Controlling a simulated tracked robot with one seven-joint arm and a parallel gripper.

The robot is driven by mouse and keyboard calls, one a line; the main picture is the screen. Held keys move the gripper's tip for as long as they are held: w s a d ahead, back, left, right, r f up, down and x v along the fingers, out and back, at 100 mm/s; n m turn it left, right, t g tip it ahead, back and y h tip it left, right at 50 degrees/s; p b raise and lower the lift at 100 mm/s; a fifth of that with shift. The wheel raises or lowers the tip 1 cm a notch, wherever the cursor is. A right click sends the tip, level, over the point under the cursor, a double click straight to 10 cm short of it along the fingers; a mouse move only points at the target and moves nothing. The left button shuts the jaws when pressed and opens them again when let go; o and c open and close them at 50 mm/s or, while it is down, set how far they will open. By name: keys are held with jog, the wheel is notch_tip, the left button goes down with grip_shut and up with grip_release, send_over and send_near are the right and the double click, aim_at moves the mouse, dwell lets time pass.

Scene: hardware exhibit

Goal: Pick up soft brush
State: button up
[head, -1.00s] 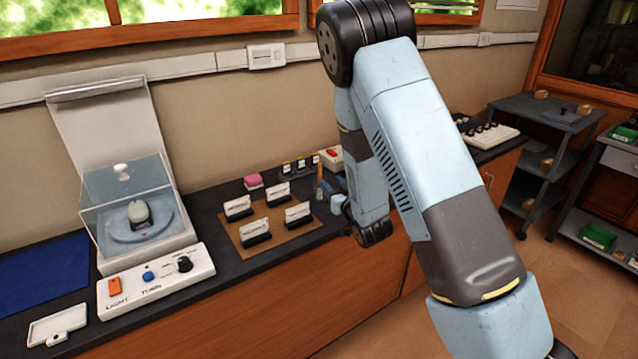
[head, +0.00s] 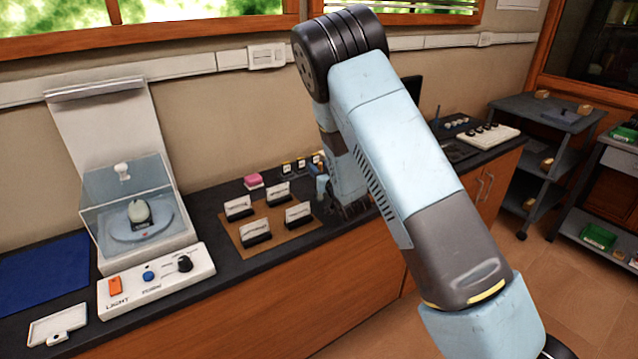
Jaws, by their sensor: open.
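A small blue upright item (head: 321,187), which may be the soft brush, stands on the dark counter right of the card holders. It is partly hidden by my arm, and its bristles cannot be made out. My gripper (head: 350,210) points down near the counter's front edge, just right of this item. Its jaws are open, and the fingers are small and dark in the head view. I cannot tell whether anything lies between them.
Several white cards in black holders (head: 257,231) stand on a brown mat (head: 272,222). A pink block (head: 253,181) lies behind them. A clear display case (head: 137,207) with a control box (head: 156,284) stands left. A white tray (head: 487,136) lies right.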

grip_shut()
dwell(0.3)
jog(key=shift+r, duration=0.15)
